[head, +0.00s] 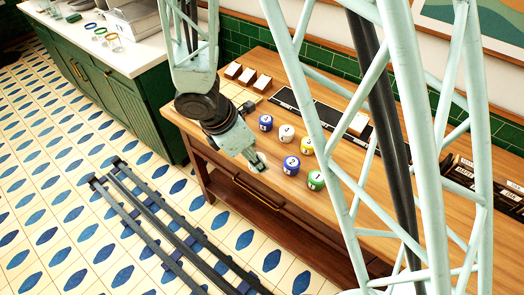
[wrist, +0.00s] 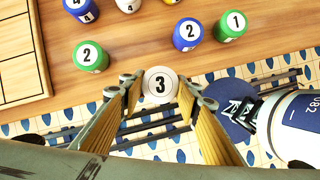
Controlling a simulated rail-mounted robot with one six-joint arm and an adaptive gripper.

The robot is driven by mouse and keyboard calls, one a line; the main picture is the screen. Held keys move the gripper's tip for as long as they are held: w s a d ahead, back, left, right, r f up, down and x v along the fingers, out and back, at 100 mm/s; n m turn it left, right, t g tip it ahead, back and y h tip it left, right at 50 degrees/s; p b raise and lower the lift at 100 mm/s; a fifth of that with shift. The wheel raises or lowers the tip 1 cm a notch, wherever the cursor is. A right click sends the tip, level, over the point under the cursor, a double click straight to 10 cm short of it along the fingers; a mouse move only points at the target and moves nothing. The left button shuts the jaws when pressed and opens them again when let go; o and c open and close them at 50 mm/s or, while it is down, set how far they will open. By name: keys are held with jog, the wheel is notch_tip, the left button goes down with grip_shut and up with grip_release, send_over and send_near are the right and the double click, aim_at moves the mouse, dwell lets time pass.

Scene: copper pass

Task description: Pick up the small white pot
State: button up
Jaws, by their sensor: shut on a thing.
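A small white pot (wrist: 160,82) with a black 3 on its top sits between the two fingertips of my gripper (wrist: 158,96) in the wrist view. The fingers are shut on it from both sides. In the head view my gripper (head: 258,164) is at the front edge of the wooden table (head: 350,211), and the held pot is mostly hidden there. Floor tiles show around the pot in the wrist view. Another white pot (head: 286,133) stands on the table; its top shows a 4 in the wrist view (wrist: 128,4).
Near my gripper stand a blue pot (head: 291,166), a green pot (head: 316,180), a yellow pot (head: 306,146) and a farther blue pot (head: 266,122). Another green pot (wrist: 90,56) stands left in the wrist view. A wooden grid board (wrist: 20,50) lies beyond it. Floor rails (head: 165,225) run in front.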

jog(key=s+a, duration=0.3)
jog(key=s, duration=0.3)
jog(key=shift+s+a+r, duration=0.25)
jog(key=shift+s+r, duration=0.05)
jog(key=shift+w, duration=0.1)
dwell(0.6)
